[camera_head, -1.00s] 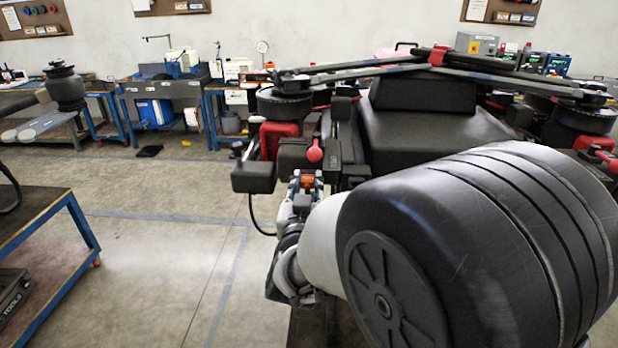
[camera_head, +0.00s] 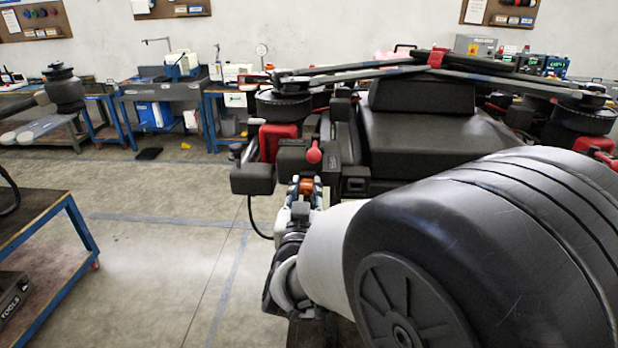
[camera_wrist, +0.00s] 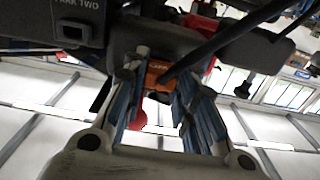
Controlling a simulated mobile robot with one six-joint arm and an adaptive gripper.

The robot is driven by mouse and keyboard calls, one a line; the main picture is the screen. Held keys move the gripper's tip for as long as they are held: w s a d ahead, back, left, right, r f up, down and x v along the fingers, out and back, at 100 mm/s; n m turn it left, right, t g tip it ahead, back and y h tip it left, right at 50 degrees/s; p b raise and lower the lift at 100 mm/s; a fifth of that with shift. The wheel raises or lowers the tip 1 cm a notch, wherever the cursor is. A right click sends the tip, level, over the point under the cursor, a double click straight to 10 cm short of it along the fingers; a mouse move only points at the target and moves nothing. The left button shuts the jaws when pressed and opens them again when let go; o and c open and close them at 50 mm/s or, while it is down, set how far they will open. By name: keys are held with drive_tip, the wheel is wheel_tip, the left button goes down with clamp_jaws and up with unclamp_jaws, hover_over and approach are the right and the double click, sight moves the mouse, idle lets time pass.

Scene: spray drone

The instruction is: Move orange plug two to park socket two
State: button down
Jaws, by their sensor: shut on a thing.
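The orange plug (camera_wrist: 158,74) shows between the blue-padded fingers of my gripper (camera_wrist: 160,88) in the wrist view. My gripper is shut on it. In the head view the plug (camera_head: 306,187) is a small orange block at the tips of my gripper (camera_head: 305,190), just below the drone's side. A black cable passes close by the plug. The park socket two (camera_wrist: 72,33) is a square dark opening under a "PARK TWO" label at upper left in the wrist view, apart from the plug. Whether the plug still touches another socket cannot be told.
The large black drone (camera_head: 420,130) with folded arms and red fittings stands close in front. A red knob (camera_head: 314,155) sticks out above my gripper. A blue-framed cart (camera_head: 40,225) stands at left. The floor between cart and drone is clear.

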sight(306, 192)
drive_tip(key=shift+s+a+b, duration=0.1)
drive_tip(key=shift+s+b, duration=0.25)
drive_tip(key=shift+s, duration=1.8)
